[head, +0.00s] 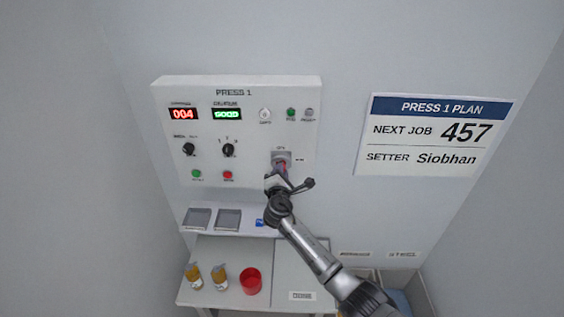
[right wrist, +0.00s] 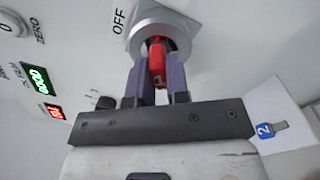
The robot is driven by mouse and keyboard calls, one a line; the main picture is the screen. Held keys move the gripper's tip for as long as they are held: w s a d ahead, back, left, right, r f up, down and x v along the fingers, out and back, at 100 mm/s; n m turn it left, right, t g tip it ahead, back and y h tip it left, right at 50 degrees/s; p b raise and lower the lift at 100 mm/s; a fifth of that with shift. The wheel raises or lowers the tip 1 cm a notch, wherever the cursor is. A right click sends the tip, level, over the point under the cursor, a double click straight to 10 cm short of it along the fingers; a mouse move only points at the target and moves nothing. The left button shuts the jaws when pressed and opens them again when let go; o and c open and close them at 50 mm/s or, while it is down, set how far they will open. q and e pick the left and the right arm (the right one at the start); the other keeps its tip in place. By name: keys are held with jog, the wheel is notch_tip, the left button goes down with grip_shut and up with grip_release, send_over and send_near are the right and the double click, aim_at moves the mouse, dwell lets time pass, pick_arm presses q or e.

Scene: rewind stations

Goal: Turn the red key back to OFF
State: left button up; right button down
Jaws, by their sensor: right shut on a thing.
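The red key (right wrist: 157,62), marked 1, sits in a round grey key switch (right wrist: 188,32) on the press panel. In the head view the red key (head: 283,166) shows just above my right gripper (head: 278,174). My right gripper (right wrist: 160,85) is shut on the key, with one purple finger on each side of it. The OFF label (right wrist: 119,20) is left of the switch in the right wrist view and above it in the head view. I cannot tell exactly which mark the key points to. My left gripper is not in view.
A blue key (right wrist: 266,129) marked 2 lies on the shelf (head: 248,232) below the panel, beside two grey trays (head: 228,218). The panel (head: 236,130) has knobs and buttons left of the switch.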

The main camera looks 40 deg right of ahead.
jog(key=shift+f, duration=0.1)
jog(key=n+p, duration=0.4)
jog(key=n, duration=0.3)
jog(key=shift+s, duration=0.1)
dwell(0.6)
